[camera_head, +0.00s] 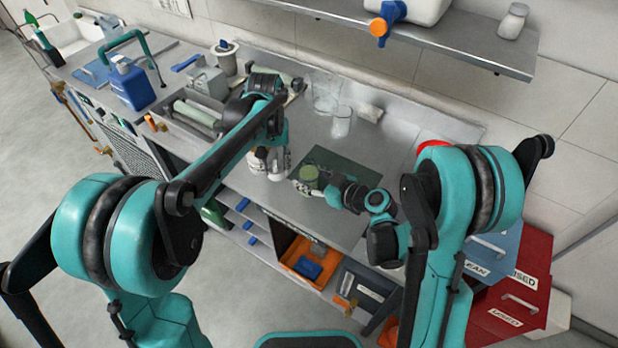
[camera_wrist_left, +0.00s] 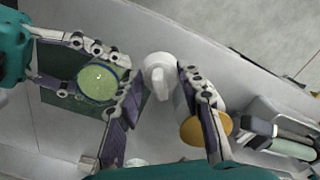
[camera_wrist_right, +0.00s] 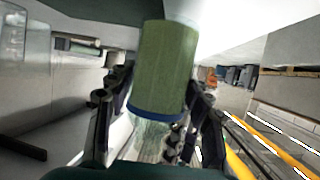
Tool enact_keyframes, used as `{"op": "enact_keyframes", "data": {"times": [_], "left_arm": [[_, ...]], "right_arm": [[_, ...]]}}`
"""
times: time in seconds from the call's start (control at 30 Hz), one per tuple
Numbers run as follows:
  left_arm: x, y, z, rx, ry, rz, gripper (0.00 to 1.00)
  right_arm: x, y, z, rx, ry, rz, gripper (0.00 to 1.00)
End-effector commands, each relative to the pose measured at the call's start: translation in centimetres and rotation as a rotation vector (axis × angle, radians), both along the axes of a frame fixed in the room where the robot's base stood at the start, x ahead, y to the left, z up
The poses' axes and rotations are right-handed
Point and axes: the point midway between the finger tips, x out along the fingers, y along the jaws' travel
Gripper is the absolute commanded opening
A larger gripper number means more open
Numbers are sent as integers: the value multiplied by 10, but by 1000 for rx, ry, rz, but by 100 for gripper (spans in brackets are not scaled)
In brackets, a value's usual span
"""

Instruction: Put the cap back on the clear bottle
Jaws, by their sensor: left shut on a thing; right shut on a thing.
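My right gripper (camera_wrist_right: 160,118) is shut on a clear bottle (camera_wrist_right: 150,138), with a finger on each side. A green cylinder with a blue ring at its lower edge (camera_wrist_right: 165,62) stands directly above the clear part. From above it is a round green disc (camera_wrist_left: 97,82); in the head view it shows as a green top (camera_head: 309,175). My left gripper (camera_wrist_left: 160,85) is shut on a small white piece with a rounded knob (camera_wrist_left: 158,70), left of the bottle in the head view. I cannot tell whether this white piece is a cap.
An amber-topped container (camera_wrist_left: 207,129) stands close to my left gripper. A dark green mat (camera_head: 340,163) lies on the grey bench. Clear glassware (camera_head: 341,122) stands behind it. A blue container (camera_head: 130,85) is at the far left; a shelf (camera_head: 460,45) hangs above.

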Motion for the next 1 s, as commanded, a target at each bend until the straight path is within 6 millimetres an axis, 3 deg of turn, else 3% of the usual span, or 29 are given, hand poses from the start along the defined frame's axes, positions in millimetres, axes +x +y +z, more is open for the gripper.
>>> {"op": "enact_keyframes", "data": {"times": [0.03, 0.2, 0.4, 0.6, 1.0], "left_arm": [[4, -14, 16, 0, 0, -3, 26], [10, -53, 61, -2, 2, -2, 26], [7, -82, 93, -2, 7, -5, 26], [5, -90, 102, -3, 10, -5, 26], [5, -90, 97, -3, 10, -5, 26]], "right_arm": [[0, 0, 0, 1, 0, 0, 0], [0, 0, 0, 1, 0, 0, 0], [0, 0, 0, 1, 0, 0, 0], [0, 0, 0, 1, 0, 0, 0], [0, 0, 0, 1, 0, 0, 0]]}}
